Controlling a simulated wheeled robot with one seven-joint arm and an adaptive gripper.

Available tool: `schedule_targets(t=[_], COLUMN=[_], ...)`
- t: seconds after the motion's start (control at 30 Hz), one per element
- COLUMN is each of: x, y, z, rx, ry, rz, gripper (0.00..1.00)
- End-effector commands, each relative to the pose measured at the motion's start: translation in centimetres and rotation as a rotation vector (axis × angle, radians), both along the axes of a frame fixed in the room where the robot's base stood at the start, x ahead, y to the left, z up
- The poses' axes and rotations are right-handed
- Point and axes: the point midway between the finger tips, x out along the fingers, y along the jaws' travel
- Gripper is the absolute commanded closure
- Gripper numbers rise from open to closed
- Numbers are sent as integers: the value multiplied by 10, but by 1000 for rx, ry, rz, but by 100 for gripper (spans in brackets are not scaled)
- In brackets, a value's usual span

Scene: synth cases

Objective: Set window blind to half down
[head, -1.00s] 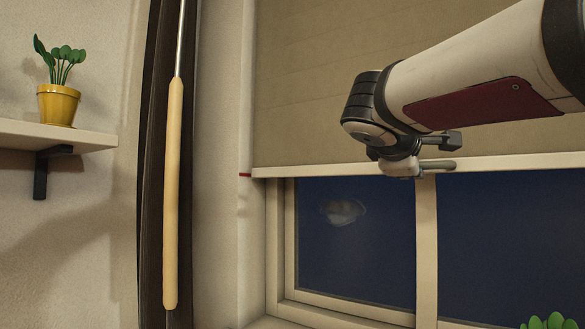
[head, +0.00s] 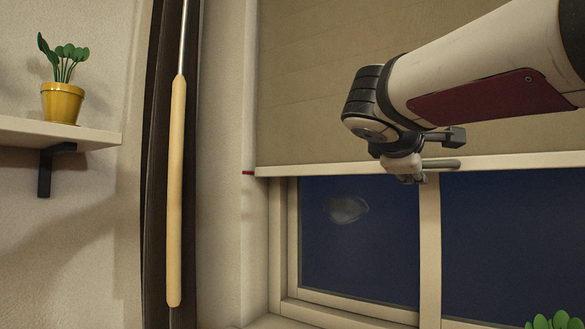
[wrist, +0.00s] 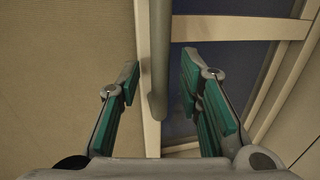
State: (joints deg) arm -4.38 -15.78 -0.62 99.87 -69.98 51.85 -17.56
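The window blind (head: 330,80) is a beige sheet covering the upper part of the window. Its pale bottom bar (head: 310,170) is level with a small red mark (head: 247,172) on the left side of the window recess. A grey rod-shaped handle (head: 442,164) sits at the bar. My gripper (head: 412,178) is at the handle's left end in the head view. In the wrist view, my gripper (wrist: 160,85) is open, with teal-padded fingers either side of the handle (wrist: 158,60) and gaps on both sides. The head view partly hides the fingers.
A dark window (head: 360,245) with pale frame bars lies below the blind. A dark strip with a cream rod (head: 175,190) hangs left of the window. A wall shelf (head: 60,133) holds a yellow-potted plant (head: 62,102). Another plant's leaves (head: 553,320) show at bottom right.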

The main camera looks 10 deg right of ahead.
Motion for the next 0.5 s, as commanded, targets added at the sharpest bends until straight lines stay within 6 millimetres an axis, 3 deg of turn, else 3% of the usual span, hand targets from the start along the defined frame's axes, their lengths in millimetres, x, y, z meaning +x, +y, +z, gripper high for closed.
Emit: schedule_targets(t=[0.5], x=[-65], y=[66], z=[20], rx=[0], ry=[-2], rz=[2], gripper=[67])
